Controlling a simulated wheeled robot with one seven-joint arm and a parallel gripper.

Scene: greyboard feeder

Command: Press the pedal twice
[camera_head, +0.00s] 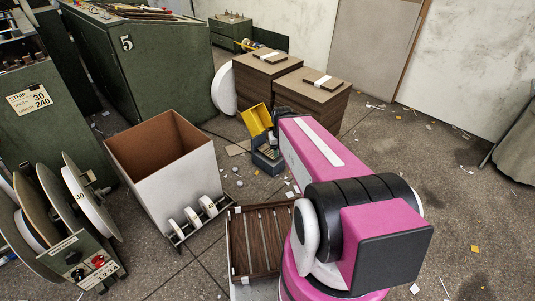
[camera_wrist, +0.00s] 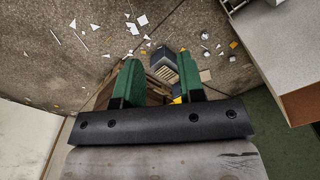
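A grey-blue unit with a ridged top and a yellow hood, which looks like the pedal (camera_head: 268,157), sits on the floor near the middle of the head view, just left of my magenta arm. In the wrist view the pedal (camera_wrist: 164,62) shows beyond and between my fingertips, with a bit of yellow beside the right finger. My gripper (camera_wrist: 158,57) has two green fingers standing apart, with nothing held between them. I cannot tell its distance from the pedal. My arm hides most of the gripper in the head view.
A white open bin (camera_head: 178,190) stands left of the pedal, and a slatted wooden tray (camera_head: 257,240) lies in front. Two brown stacks (camera_head: 318,98) stand behind it. Green machines (camera_head: 140,65) fill the left. Paper scraps litter the floor; open floor lies right of my arm.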

